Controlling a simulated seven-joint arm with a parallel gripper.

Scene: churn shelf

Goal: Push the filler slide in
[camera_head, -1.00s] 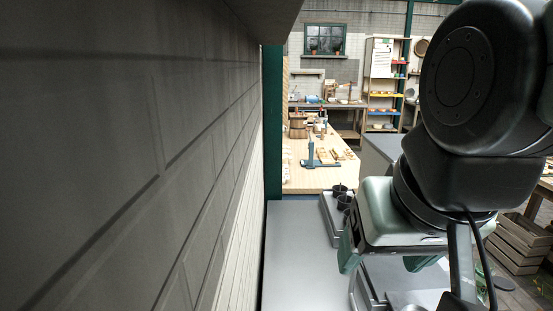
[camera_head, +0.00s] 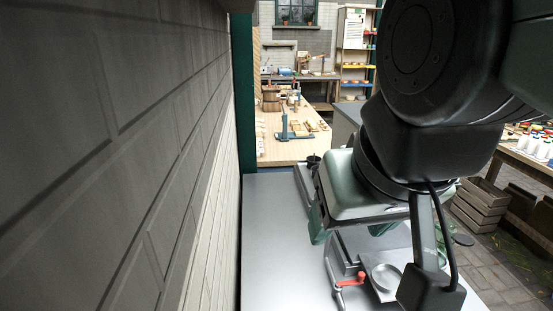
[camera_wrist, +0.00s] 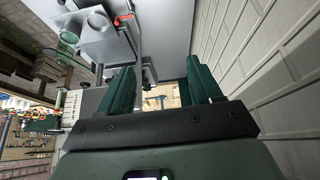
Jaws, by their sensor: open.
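A grey metal device with a red-orange handle (camera_head: 350,280) and a round ring or dish (camera_head: 386,277) stands on the grey metal worktop (camera_head: 275,245). I take it for the filler, but cannot tell which part is its slide. In the wrist view the red-orange part (camera_wrist: 122,18) shows at top left, beside a grey block with a pale round opening (camera_wrist: 98,20). My gripper (camera_head: 350,226) is above and behind the device in the head view, apart from it. In the wrist view its green fingers (camera_wrist: 160,85) are spread, with nothing between them.
A grey panelled wall (camera_head: 120,150) runs close along the left. A dark cup (camera_head: 313,161) stands beyond my gripper. A wooden bench (camera_head: 285,148) with a blue clamp-like tool (camera_head: 288,132) lies farther back. The worktop's left part is clear.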

